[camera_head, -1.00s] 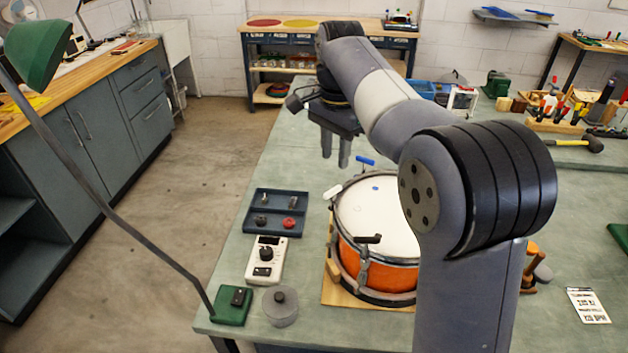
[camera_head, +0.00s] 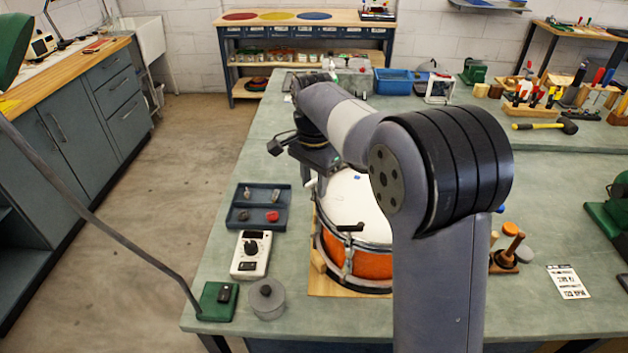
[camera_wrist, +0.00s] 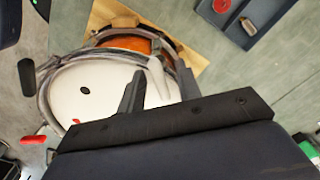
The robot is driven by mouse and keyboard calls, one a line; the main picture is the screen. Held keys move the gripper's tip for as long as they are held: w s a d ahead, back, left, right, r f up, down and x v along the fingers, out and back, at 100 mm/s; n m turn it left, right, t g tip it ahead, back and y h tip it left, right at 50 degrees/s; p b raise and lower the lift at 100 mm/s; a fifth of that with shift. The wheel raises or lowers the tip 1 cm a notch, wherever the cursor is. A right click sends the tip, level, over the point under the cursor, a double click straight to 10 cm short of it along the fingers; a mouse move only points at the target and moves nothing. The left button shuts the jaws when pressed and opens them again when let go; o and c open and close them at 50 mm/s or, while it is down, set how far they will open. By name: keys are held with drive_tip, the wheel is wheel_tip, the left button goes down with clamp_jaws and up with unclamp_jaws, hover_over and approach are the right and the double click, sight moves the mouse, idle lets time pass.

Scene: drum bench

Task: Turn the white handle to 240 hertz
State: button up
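The drum (camera_head: 360,262) has an orange shell and a white head, and stands on a wooden board. In the wrist view the drum (camera_wrist: 88,95) lies below my gripper (camera_wrist: 160,68). The white handle (camera_wrist: 157,78) is at the drum's rim and shows between my two fingers, which are apart, with a gap visible beside it. In the head view only a bit of the white handle (camera_head: 311,182) shows beside my gripper (camera_head: 321,183); my fingertips are largely hidden there. A black handle (camera_head: 350,227) is at the near rim. A red handle (camera_wrist: 32,140) shows in the wrist view.
A white meter (camera_head: 251,255) with a dial, a dark tray (camera_head: 259,207) of small parts, a grey round tin (camera_head: 267,299) and a green box (camera_head: 217,302) stand left of the drum. A printed card (camera_head: 568,282) lies right. A lamp arm (camera_head: 100,214) crosses the left.

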drive_tip(key=shift+c, duration=0.5)
clamp_jaws()
drive_tip(key=n+p, duration=0.2)
drive_tip(key=shift+r+n, duration=0.15)
drive_tip(key=shift+n, duration=0.15)
drive_tip(key=n+p, duration=0.2)
drive_tip(key=n, duration=0.2)
drive_tip(key=shift+n, duration=0.6)
drive_tip(key=shift+o, duration=0.5)
unclamp_jaws()
